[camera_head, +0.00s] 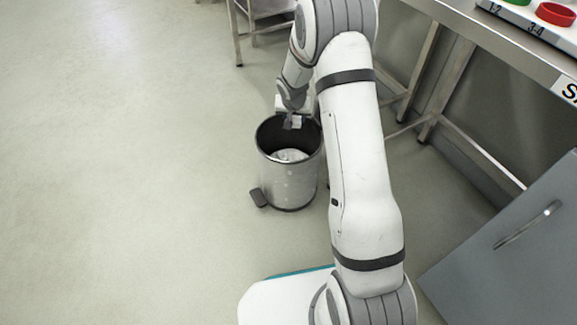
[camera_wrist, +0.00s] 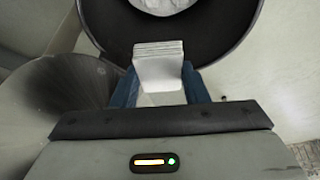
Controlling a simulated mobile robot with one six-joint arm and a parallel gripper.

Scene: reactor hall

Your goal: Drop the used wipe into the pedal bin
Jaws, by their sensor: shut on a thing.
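The pedal bin (camera_head: 292,185) stands on the floor, a metal cylinder with an open dark top and a pedal at its lower left. White material lies inside it. My gripper (camera_head: 292,122) is over the far side of the bin's opening, partly hidden by my arm. In the wrist view my gripper (camera_wrist: 160,92) is shut on a folded white wipe (camera_wrist: 158,68), held between two blue fingers. The bin's dark inside (camera_wrist: 222,38) shows beyond the wipe, with white contents (camera_wrist: 163,5) at the top edge.
A steel bench (camera_head: 500,35) with red and green round items stands at the upper right. A grey cabinet (camera_head: 520,235) with a handle is at the lower right. Another metal frame (camera_head: 238,35) is at the top. The floor left of the bin is clear.

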